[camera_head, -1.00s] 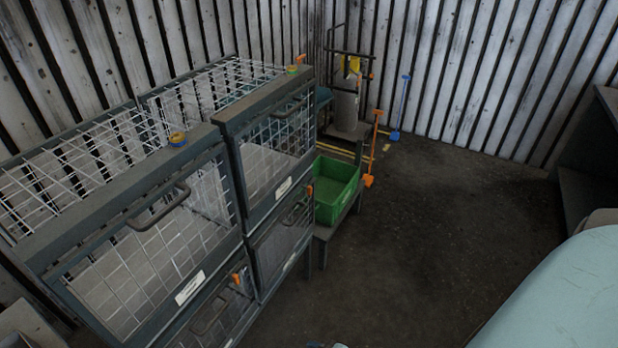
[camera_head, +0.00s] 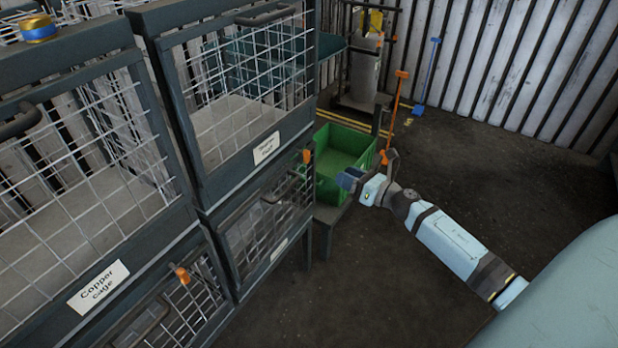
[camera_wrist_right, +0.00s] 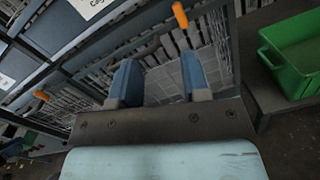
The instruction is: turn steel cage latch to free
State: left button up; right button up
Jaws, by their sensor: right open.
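Two orange latches show on the cage fronts in the head view. One latch (camera_head: 307,156) is at the top right corner of the lower right cage (camera_head: 268,225), and the other latch (camera_head: 182,275) is on the lower left cage. No readable label says steel. My right gripper (camera_head: 350,180) is open and empty, apart from the right-hand latch and to its right in the head view. In the right wrist view my gripper (camera_wrist_right: 161,72) has its fingers spread before a mesh front. An orange latch (camera_wrist_right: 180,16) stands beyond them, near the top. My left gripper is out of view.
A green crate (camera_head: 330,190) sits on a low stand right of the cages. The upper left cage is labelled Copper cage (camera_head: 98,285). Orange and blue long-handled tools lean farther back. The floor (camera_head: 460,190) at right is clear.

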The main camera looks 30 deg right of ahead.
aim_at(309, 152)
jog(key=w+n, duration=0.1)
jog(key=w, duration=0.3)
jog(key=w+a+n, duration=0.1)
jog(key=w, duration=0.4)
jog(key=w+a+n+b, duration=0.1)
jog(key=w, duration=0.4)
jog(key=shift+w+a+f+n+g+y, duration=0.15)
jog(key=shift+w+a+n+g+y, duration=0.15)
jog(key=shift+n, duration=0.1)
jog(key=shift+s+d, duration=0.1)
grip_shut()
